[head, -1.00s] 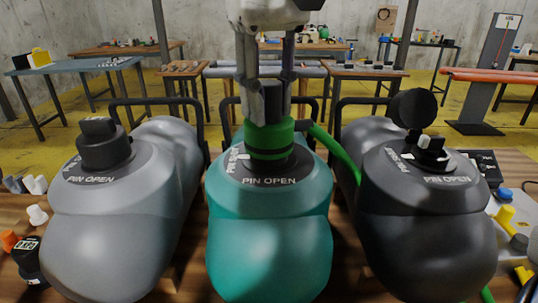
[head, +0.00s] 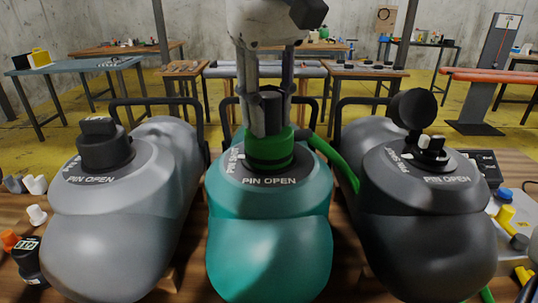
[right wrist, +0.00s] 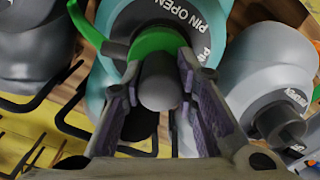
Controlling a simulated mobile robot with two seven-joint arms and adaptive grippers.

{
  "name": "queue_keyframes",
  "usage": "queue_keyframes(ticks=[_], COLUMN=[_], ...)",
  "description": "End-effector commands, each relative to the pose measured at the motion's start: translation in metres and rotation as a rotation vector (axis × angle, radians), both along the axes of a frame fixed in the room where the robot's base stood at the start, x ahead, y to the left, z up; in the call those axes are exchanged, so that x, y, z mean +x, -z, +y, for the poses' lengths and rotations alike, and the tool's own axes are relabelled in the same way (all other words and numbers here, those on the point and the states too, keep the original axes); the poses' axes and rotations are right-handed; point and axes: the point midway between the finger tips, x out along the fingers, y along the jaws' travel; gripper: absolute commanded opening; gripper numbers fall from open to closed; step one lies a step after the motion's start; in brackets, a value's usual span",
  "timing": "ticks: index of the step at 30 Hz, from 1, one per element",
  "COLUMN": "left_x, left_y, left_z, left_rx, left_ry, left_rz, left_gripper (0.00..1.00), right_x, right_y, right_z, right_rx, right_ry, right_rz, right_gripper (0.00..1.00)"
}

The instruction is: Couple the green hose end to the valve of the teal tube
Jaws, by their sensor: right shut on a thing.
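The teal tube (head: 268,245) lies in the middle of the head view, with a dark valve plate marked PIN OPEN on top. The green hose end (head: 270,152) is a green collar with a dark grey grip, upright over that valve. Its collar hides the valve mouth, so I cannot tell if it is locked. My right gripper (head: 270,122) is shut on the grey grip from above. The right wrist view shows the grip (right wrist: 160,88) between both fingers (right wrist: 160,72). My left gripper is not in view.
A light grey tube (head: 100,240) lies left with a black cap on its valve. A black tube (head: 425,240) lies right, its open cap standing up. The green hose (head: 335,160) runs off between teal and black tubes. Loose fittings lie at both sides of the wooden table.

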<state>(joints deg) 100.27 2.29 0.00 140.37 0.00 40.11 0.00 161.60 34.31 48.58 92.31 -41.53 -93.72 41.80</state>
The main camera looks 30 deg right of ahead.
Motion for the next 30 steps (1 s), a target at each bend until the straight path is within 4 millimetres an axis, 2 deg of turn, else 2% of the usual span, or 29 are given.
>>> queue_keyframes(ticks=[10,15,23,27,30], left_x=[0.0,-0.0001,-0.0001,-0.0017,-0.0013], left_y=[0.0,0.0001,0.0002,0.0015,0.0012], left_z=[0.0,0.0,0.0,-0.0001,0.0], left_rx=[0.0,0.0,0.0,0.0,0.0], left_ry=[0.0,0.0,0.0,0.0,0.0], left_rz=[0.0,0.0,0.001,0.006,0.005], left_gripper=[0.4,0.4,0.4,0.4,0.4], right_x=[0.0,0.0001,0.0002,0.0006,0.0004], right_y=[0.0009,0.0006,0.0011,0.0022,0.0017], right_z=[0.0,-0.0002,-0.0002,-0.0002,-0.0003], right_rx=[-0.001,-0.005,-0.001,0.0,0.0], right_ry=[0.009,0.307,0.375,0.615,0.708], right_rz=[0.0,-0.002,0.0,0.003,0.001], right_gripper=[0.0,0.0,0.0,0.0,0.0])
